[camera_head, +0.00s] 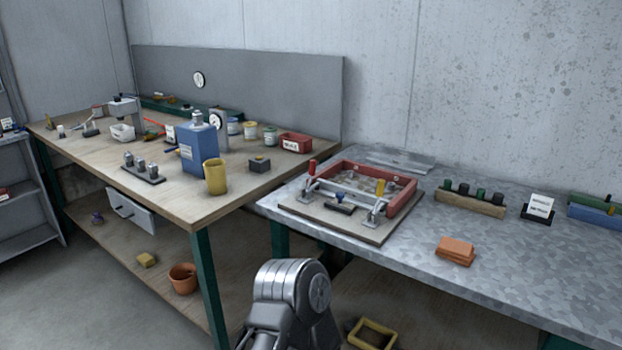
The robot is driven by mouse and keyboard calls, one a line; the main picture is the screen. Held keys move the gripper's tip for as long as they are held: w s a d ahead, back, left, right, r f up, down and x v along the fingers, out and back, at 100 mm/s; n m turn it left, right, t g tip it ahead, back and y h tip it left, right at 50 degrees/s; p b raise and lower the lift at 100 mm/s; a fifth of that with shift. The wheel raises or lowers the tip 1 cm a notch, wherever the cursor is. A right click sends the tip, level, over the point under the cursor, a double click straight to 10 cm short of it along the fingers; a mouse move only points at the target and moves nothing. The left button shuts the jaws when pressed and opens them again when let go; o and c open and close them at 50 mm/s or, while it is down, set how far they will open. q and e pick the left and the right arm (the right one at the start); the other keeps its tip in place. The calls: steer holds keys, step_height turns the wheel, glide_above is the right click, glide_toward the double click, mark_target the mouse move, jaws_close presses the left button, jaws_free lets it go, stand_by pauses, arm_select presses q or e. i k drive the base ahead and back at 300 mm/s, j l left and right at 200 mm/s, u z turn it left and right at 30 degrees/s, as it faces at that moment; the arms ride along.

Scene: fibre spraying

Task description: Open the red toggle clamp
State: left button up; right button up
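The red toggle clamp (311,170) stands at the left corner of a red-framed fixture on the metal-topped table. Its red handle points upright. A second toggle clamp with a yellow handle (379,189) stands at the fixture's front right, also upright. The red frame (404,197) sits on a flat board (345,224), with a pale bar along its front side. Whether the red clamp presses on the frame is too small to tell. A silver link of my arm shows at the bottom middle, well below and in front of the fixture. Neither of my grippers is in view.
Orange blocks (455,250) lie right of the fixture. A wooden rack (470,205) with dark and green pieces and a card stand (538,208) are behind them. The wooden bench at left holds a blue canister (199,148) and a yellow cup (215,177). Bare metal tabletop lies at front right.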

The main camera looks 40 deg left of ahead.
mark_target(312, 172)
steer(key=j+z, duration=0.5)
steer(key=j, duration=2.85)
steer(key=i, duration=0.05)
